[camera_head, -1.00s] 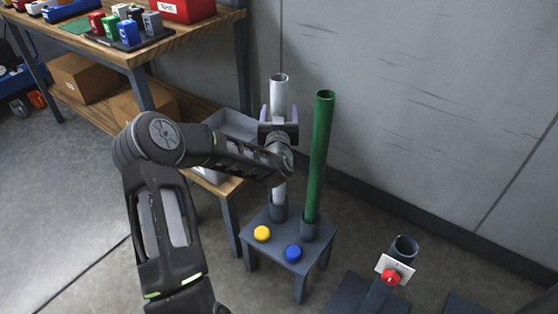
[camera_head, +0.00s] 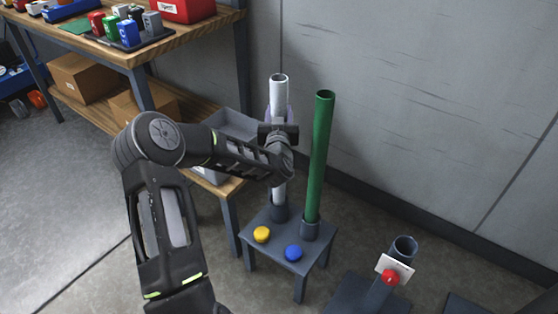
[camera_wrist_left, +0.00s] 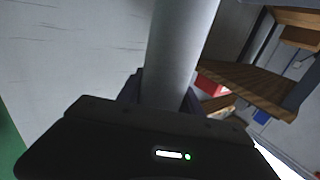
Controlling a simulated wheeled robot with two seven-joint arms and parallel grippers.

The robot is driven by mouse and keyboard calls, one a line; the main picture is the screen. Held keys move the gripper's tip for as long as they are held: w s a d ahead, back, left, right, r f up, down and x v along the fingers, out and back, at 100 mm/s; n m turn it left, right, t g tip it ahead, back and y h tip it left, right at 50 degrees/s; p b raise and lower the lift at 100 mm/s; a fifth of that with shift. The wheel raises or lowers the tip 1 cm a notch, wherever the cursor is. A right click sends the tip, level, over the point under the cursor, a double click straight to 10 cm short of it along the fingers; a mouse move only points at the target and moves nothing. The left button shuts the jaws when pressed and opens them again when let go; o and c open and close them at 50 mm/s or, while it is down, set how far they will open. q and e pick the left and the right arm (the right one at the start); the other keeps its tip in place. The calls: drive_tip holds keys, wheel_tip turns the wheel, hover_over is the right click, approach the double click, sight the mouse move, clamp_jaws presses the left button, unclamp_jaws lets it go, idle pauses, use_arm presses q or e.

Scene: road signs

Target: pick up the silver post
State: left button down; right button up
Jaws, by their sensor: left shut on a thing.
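The silver post (camera_head: 279,90) stands upright in a dark socket (camera_head: 279,210) on a small dark stand (camera_head: 264,222). My left gripper (camera_head: 278,118) is shut on the post in its upper half. In the left wrist view the silver post (camera_wrist_left: 177,55) rises between the fingers of my left gripper (camera_wrist_left: 163,92). The middle of the post is partly hidden by my left wrist in the head view. My right gripper is in neither view.
A green post (camera_head: 319,155) stands close to the right in its own socket. A yellow knob (camera_head: 262,234) and a blue knob (camera_head: 293,253) sit on the stand's front. A wooden workbench (camera_head: 160,43) is at the left, a grey wall (camera_head: 420,90) behind.

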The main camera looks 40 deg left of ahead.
sight(278, 82)
use_arm(q)
drive_tip(key=shift+r, duration=0.2)
idle(0.5)
